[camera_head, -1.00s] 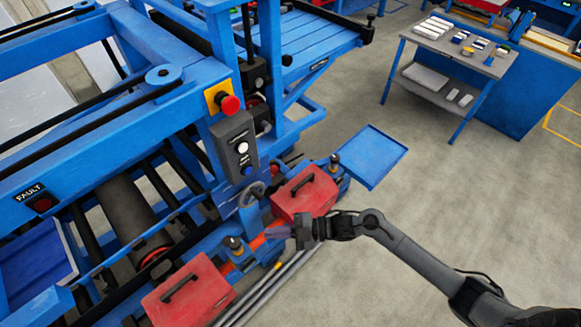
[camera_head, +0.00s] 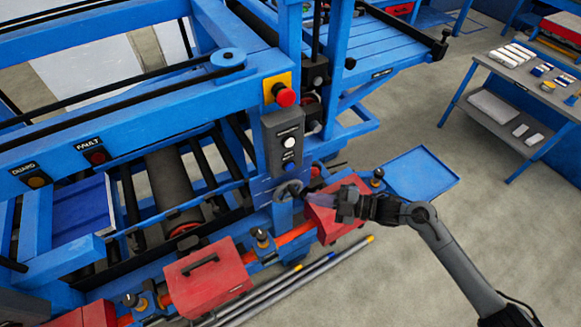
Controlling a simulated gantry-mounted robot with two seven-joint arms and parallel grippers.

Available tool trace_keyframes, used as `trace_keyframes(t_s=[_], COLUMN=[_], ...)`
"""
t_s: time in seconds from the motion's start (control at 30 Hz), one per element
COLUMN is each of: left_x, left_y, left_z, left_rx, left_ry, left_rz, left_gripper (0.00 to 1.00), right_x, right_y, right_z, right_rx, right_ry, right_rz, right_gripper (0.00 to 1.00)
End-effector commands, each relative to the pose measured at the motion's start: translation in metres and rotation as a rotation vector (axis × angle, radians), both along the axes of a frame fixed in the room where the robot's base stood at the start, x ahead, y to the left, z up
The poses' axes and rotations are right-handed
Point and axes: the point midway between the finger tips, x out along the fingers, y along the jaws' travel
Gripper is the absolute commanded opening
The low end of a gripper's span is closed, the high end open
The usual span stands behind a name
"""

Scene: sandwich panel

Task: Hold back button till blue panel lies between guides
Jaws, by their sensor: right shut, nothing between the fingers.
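The grey control box (camera_head: 287,138) on the machine's blue post carries a white button (camera_head: 289,142) and a blue button (camera_head: 289,167). Their labels are too small to read. My right gripper (camera_head: 317,199) is shut and empty, its tips pointing left in front of a red box, just right of the handwheel. It is below and right of the buttons and touches neither. A flat blue sheet (camera_head: 82,212) shows inside the machine at left, partly hidden by the frame; I cannot tell whether it is the panel. The guides cannot be made out clearly. My left gripper is not in view.
A red emergency stop (camera_head: 286,97) sits above the control box. The handwheel (camera_head: 289,189) and red boxes (camera_head: 207,277) line the machine's lower edge. A blue tray (camera_head: 422,172) juts out at right. Beyond it is free floor.

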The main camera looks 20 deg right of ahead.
Motion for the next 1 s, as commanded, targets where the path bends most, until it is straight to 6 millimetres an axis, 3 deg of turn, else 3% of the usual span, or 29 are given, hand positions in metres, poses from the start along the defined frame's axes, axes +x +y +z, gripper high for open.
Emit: trace_keyframes(t_s=[0.7, 1.0], left_x=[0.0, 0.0], left_y=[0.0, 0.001], left_z=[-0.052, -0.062], left_rx=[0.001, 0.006], left_ry=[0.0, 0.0], left_rz=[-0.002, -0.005], left_gripper=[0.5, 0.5], right_x=[0.07, 0.084], right_y=[0.016, 0.019], right_z=[-0.004, -0.001], right_rx=[0.0, 0.001], right_ry=[-0.002, 0.0], right_rz=[0.001, 0.001], right_gripper=[0.0, 0.0])
